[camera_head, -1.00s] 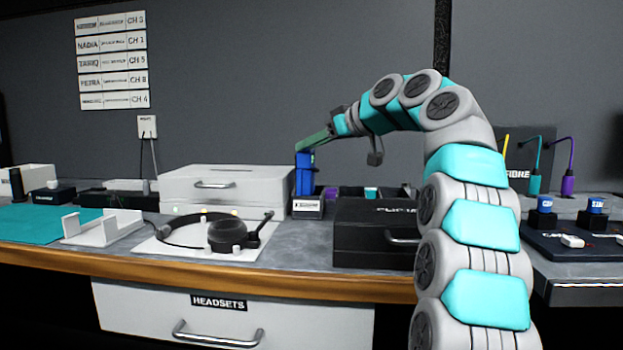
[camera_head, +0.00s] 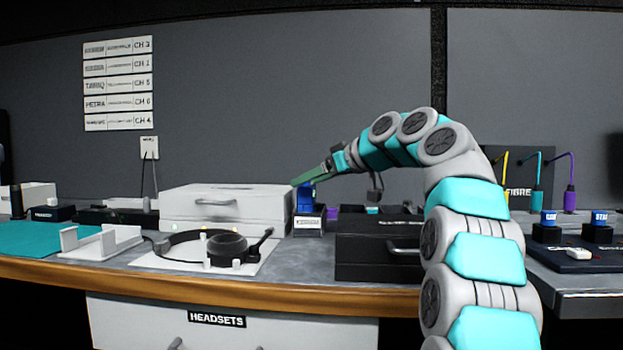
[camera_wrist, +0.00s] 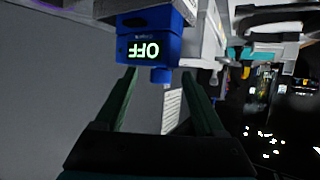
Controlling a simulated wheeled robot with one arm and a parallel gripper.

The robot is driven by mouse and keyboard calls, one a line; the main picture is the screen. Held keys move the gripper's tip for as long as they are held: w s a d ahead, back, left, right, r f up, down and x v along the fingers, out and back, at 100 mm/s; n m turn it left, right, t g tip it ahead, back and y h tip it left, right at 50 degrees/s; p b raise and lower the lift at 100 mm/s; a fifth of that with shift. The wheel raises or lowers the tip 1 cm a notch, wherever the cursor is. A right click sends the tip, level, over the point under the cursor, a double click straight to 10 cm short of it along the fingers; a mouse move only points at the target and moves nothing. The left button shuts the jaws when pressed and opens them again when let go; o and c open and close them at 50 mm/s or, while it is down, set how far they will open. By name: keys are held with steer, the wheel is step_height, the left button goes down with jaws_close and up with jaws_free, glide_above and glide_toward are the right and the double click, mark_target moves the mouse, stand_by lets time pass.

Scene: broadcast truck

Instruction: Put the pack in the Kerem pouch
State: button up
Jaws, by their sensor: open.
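The blue pack (camera_head: 305,198) stands low in a small dark pouch (camera_head: 307,231) with a white label, beside the white case. The label's text is too small to read surely. In the wrist view the pack (camera_wrist: 148,62) appears upside down, with a green display reading "OFF" and a short blue stub. My gripper (camera_head: 301,182) is at the pack's top, its fingers slanting down to the left. In the wrist view the gripper (camera_wrist: 158,75) is open, its fingertips apart at either side of the pack's near end. Whether they touch it I cannot tell.
A white case (camera_head: 222,207) is left of the pouch, and a black case (camera_head: 375,257) is right of it. A headset (camera_head: 225,247) lies on a white mat in front. A name list (camera_head: 118,85) hangs on the wall.

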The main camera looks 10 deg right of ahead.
steer(key=shift+w+a+f, duration=0.15)
steer(key=shift+a+f, duration=0.05)
steer(key=shift+f, duration=0.2)
steer(key=v, duration=1.3)
steer(key=shift+w+r+p, duration=0.3)
steer(key=shift+p, duration=0.05)
steer(key=shift+d, duration=0.1)
